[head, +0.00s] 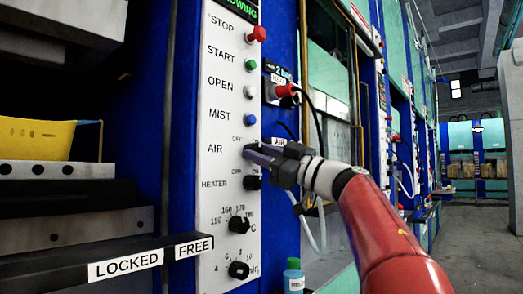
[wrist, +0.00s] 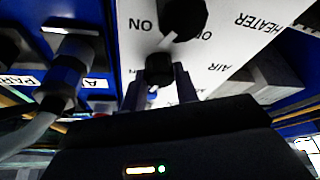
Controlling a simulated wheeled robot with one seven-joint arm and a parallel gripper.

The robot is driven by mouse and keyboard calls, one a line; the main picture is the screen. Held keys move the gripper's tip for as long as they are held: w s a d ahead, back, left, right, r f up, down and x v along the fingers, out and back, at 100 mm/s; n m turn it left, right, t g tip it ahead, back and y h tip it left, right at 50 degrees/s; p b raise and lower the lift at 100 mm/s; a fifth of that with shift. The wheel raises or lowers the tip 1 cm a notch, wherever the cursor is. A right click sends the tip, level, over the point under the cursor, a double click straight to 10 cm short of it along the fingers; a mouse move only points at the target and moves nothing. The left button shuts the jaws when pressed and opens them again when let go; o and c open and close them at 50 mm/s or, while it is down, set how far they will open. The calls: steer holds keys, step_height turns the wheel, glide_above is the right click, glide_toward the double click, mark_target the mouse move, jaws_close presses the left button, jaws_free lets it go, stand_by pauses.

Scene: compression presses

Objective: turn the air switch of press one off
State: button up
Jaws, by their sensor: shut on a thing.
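The press control panel (head: 217,130) is a white strip with rows labelled STOP, START, OPEN, MIST, AIR and HEATER. The air switch is a small black knob in the AIR row; in the head view my gripper (head: 262,154) covers most of it. In the wrist view the air switch (wrist: 158,66) sits between the two fingertips of my gripper (wrist: 160,80), which is shut on it. The way the air switch points cannot be read clearly. The black heater knob (head: 252,182) is just below it in the head view, and it also shows in the wrist view (wrist: 185,17).
The blue mist button (head: 250,120) is close above my gripper. Two black dials, the upper one (head: 238,224) being nearer, are below. A black bar (head: 100,262) labelled LOCKED and FREE juts out at lower left. A small teal bottle (head: 293,276) stands below my arm. An aisle (head: 480,230) is open at right.

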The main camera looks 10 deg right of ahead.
steer(key=n+g, duration=0.1)
steer(key=n, duration=0.3)
steer(key=n+g, duration=0.2)
steer(key=n, duration=0.2)
steer(key=n+g, duration=0.2)
steer(key=n, duration=0.2)
steer(key=shift+w+d+r, duration=0.1)
steer(key=shift+w+d, duration=0.05)
stand_by(0.3)
steer(key=o, duration=1)
steer(key=shift+r, duration=0.1)
steer(key=v, duration=0.8)
